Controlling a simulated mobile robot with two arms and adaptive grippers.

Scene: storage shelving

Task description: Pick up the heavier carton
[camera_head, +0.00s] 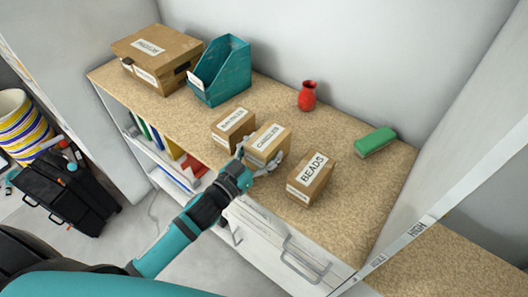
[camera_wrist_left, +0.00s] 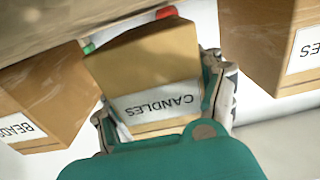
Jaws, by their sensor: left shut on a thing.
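Three small brown cartons are at the middle of the wooden shelf top. The CANDLES carton (camera_head: 268,143) is between the other two, and my left gripper (camera_head: 262,163) is shut on it from the front. In the left wrist view the CANDLES carton (camera_wrist_left: 150,75) sits between both fingers (camera_wrist_left: 165,108) of my left gripper. The BEADS carton (camera_head: 310,180) stands to the right, and it shows at the left of the wrist view (camera_wrist_left: 45,95). The third carton (camera_head: 233,127) stands to the left, its label hard to read. My right gripper is not in view.
A larger labelled box (camera_head: 158,58) and a teal file holder (camera_head: 222,72) stand at the back left. A red vase (camera_head: 307,96) and a green block (camera_head: 375,142) are behind the cartons. A white upright panel (camera_head: 450,140) borders the right side.

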